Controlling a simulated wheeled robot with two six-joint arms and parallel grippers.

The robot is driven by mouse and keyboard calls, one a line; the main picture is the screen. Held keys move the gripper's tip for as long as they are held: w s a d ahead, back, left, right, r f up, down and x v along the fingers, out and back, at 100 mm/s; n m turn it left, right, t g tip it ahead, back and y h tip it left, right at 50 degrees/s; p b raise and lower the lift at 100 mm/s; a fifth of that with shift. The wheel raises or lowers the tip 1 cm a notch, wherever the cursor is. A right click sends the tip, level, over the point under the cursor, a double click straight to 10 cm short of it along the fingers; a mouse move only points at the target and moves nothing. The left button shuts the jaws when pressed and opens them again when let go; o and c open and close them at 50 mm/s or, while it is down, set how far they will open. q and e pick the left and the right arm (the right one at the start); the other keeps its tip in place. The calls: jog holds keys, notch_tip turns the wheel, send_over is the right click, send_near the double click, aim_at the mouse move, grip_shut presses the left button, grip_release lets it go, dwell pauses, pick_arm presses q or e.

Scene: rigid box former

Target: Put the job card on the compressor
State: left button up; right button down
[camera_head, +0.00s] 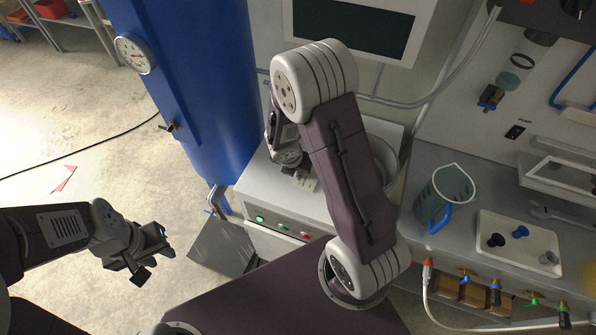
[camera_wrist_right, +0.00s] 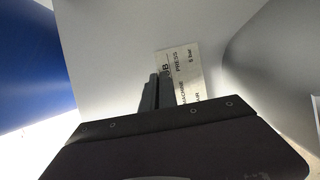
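The job card (camera_wrist_right: 182,68) is a small pale card with dark print, at the fingers of my right gripper (camera_wrist_right: 157,88) in the right wrist view. The fingers are close together there, and the card appears pinched between them; its lower part is hidden. In the head view the right gripper (camera_head: 297,168) is over the grey machine's top, with the card (camera_head: 309,184) at its tips. The compressor appears to be the tall blue tank (camera_head: 190,80) left of it, apart from the card. My left gripper (camera_head: 148,262) hangs at lower left, seemingly empty; its finger gap is unclear.
The grey machine (camera_head: 250,190) has green and red buttons on its front. A round gauge (camera_head: 133,54) and a brass valve (camera_head: 170,126) stick out from the tank. A jug (camera_head: 447,190) and a white tray (camera_head: 545,240) stand on the right bench. Open floor lies left.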

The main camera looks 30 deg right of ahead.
jog(key=shift+w, duration=0.15)
jog(key=shift+f, duration=0.2)
jog(key=c, duration=1.7)
grip_release()
jog(key=shift+r, duration=0.1)
jog(key=p+v, duration=0.7)
jog(key=v, duration=0.4)
jog(key=s+a+r+m+y, duration=0.1)
jog(key=s+m, duration=0.2)
jog(key=m, duration=0.6)
jog(key=s+a+r+m+g+y, duration=0.1)
jog(key=s+r+m, duration=0.1)
jog(key=m, duration=0.7)
jog(key=s+a+r+m+y, duration=0.1)
jog(key=s+r+m, duration=0.1)
jog(key=s+m, duration=0.3)
jog(key=shift+m+g, duration=0.4)
jog(key=shift+m, duration=1.5)
